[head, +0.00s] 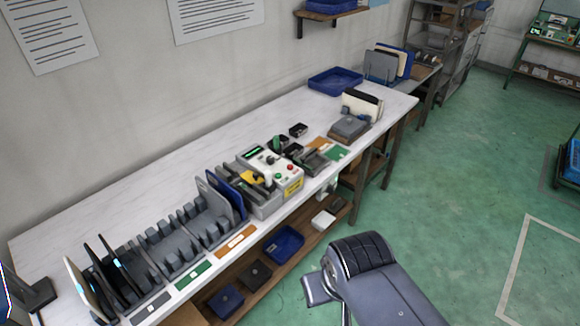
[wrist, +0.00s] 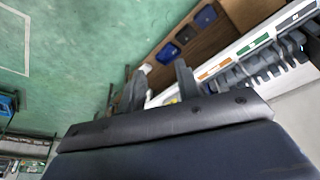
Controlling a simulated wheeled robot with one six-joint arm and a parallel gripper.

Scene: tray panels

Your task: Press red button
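A white control box (head: 272,170) stands on the long white workbench (head: 140,190), with a yellow label on its front. Its top carries small buttons; a red button (head: 290,167) shows near its front right corner, and another small red spot shows farther back. My gripper (wrist: 160,84) shows in the wrist view as two dark fingers standing apart, with nothing between them. It is away from the box, and the control box is mostly hidden behind the fingers there. In the head view my arm is at the bottom right, off the bench's front edge; the fingers cannot be made out there.
A grey slotted rack (head: 165,250) with upright panels fills the bench's left part. A blue tray (head: 335,81) and a grey holder (head: 350,127) stand at the far end. A lower shelf holds blue and dark trays. Green floor (head: 460,190) is clear to the right.

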